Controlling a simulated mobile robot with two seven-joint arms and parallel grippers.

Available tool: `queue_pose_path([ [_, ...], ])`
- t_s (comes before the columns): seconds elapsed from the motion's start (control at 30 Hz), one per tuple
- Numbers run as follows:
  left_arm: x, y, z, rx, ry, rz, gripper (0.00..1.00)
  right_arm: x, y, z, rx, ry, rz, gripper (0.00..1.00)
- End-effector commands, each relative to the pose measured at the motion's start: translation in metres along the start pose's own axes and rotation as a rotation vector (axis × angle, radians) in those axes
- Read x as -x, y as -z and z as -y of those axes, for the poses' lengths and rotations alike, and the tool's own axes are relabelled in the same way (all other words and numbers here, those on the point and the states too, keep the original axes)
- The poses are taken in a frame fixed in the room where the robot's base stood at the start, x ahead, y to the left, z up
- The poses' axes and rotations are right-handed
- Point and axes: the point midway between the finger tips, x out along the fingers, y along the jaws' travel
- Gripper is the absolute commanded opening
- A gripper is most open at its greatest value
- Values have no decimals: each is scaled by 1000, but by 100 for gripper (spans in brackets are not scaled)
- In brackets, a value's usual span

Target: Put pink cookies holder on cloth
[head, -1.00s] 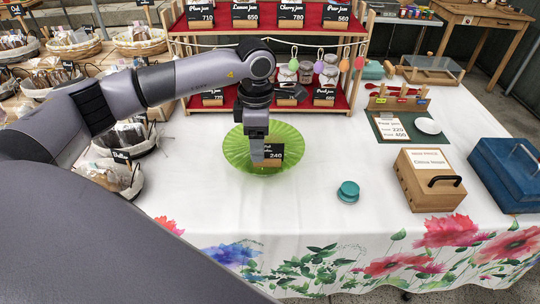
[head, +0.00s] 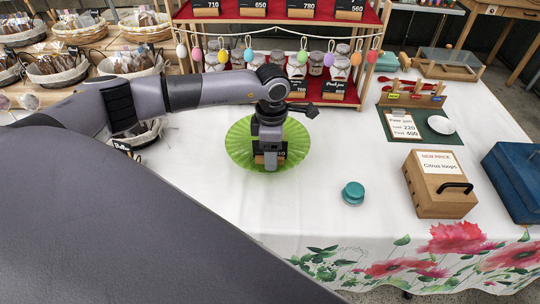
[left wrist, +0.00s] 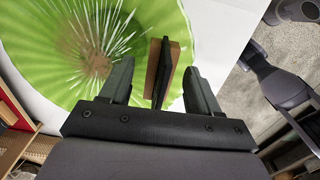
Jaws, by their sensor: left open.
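The pink cookies holder, a small wooden block with a black price card (head: 282,154), stands in or over the green ribbed dish (head: 238,148) on the white cloth (head: 330,235). My left gripper (head: 269,158) points down over the dish and partly hides the holder and card. In the left wrist view the holder (left wrist: 166,68) shows edge-on between the two open fingers of the left gripper (left wrist: 158,78), with gaps on both sides. The green dish (left wrist: 50,50) lies behind it. I cannot tell how far down the fingers reach along it.
A turquoise jar (head: 353,192) stands on the cloth right of the dish. A wooden box (head: 432,195) and a blue case (head: 515,185) stand farther right. A red-shelved jam rack (head: 345,95) is behind. The cloth's front middle is clear.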

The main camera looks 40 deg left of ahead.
Motion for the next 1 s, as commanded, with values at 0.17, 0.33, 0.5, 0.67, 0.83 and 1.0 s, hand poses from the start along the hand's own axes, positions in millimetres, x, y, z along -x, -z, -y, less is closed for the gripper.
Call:
queue_pose_path([
  [0.17, 0, 0, 0, 0, 0, 0, 55, 0, 0, 0, 0, 0, 0, 68],
  [0.33, 0, 0, 0, -1, 0, 0, 2, 0, 0, 0, 0, 0, 0, 68],
  [0.5, 0, 0, 0, -1, 0, 0, 0, 0, 0, 0, 0, 0, 0, 68],
  [0.67, 2, 0, 0, -1, 0, 1, 0, 0, 0, 0, 0, 0, -1, 68],
  [0.83, 14, 0, -1, 0, -2, 2, 0, -1, 0, 0, 0, 0, -1, 68],
  [1.0, 45, -1, -1, 0, -5, 4, 0, -2, -2, 0, 0, 0, -1, 68],
])
